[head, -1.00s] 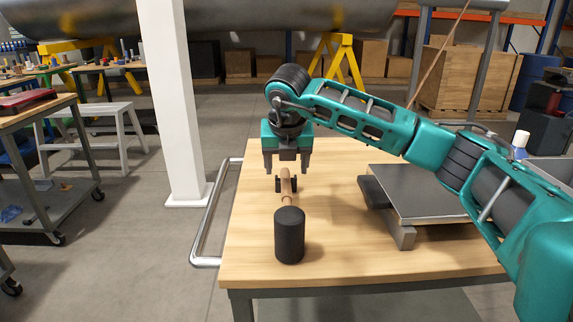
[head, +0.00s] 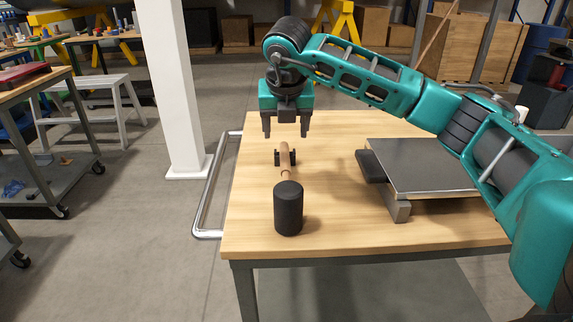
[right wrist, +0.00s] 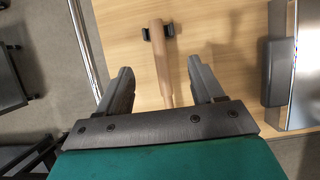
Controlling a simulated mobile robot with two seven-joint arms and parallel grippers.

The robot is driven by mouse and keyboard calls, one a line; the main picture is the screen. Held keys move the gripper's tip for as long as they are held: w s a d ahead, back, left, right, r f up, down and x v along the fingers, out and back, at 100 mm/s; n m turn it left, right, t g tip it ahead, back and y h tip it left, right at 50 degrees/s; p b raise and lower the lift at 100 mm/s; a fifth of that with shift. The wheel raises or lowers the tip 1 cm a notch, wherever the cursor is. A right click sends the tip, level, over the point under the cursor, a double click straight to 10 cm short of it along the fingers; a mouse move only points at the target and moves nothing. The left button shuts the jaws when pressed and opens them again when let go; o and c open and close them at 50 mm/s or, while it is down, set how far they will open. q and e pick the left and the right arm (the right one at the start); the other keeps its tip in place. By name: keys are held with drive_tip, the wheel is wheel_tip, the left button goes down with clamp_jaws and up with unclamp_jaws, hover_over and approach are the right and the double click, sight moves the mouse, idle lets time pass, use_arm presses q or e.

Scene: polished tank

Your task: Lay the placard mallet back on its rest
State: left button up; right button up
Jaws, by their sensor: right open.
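The mallet has a black cylindrical head (head: 288,208) at the near side of the wooden table and a wooden handle (head: 285,160) running away from it. The handle passes between two small dark posts of the rest (head: 277,158). In the right wrist view the handle (right wrist: 162,65) runs between the fingers toward the rest (right wrist: 169,30). My right gripper (head: 286,133) is open and empty, pointing down above the far part of the handle, apart from it; its fingers also show in the right wrist view (right wrist: 165,85). My left gripper is not in view.
A dark flat plate (head: 420,165) on grey blocks stands to the right on the table (head: 340,225). A metal rail (head: 212,190) runs along the table's left edge. A white column (head: 172,90) stands beyond it. The table between mallet and plate is clear.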

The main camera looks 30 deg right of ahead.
idle(0.7)
drive_tip(key=shift+r+p, duration=0.45)
drive_tip(key=shift+r, duration=0.15)
drive_tip(key=shift+f, duration=0.1)
